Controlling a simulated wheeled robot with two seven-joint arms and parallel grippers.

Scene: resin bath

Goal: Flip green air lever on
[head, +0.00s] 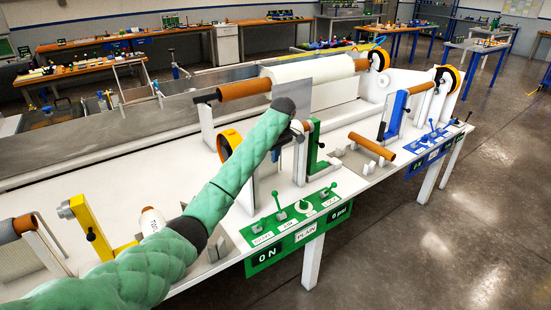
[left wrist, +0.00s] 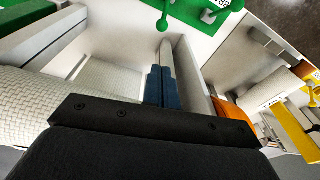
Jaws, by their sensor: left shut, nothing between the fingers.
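A green control panel (head: 293,226) stands on the near edge of the white bench, with several green levers, small labels and a white knob. One lever (head: 279,205) stands left of the knob; the labels are too small to tell surely which lever is air. The front reads "ON", "PLAIN" and "0 psi". My left gripper (head: 277,153) is above and behind the panel, apart from the levers, partly hidden by my green-sleeved arm. In the left wrist view its fingers (left wrist: 159,86) are shut and empty; a green lever (left wrist: 163,20) shows beyond them. My right gripper is out of view.
A green upright (head: 313,148) stands close right of my gripper. A brown roller (head: 372,146) and a blue panel (head: 425,150) are further right. A yellow upright (head: 91,228) stands at the left. The floor in front of the bench is clear.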

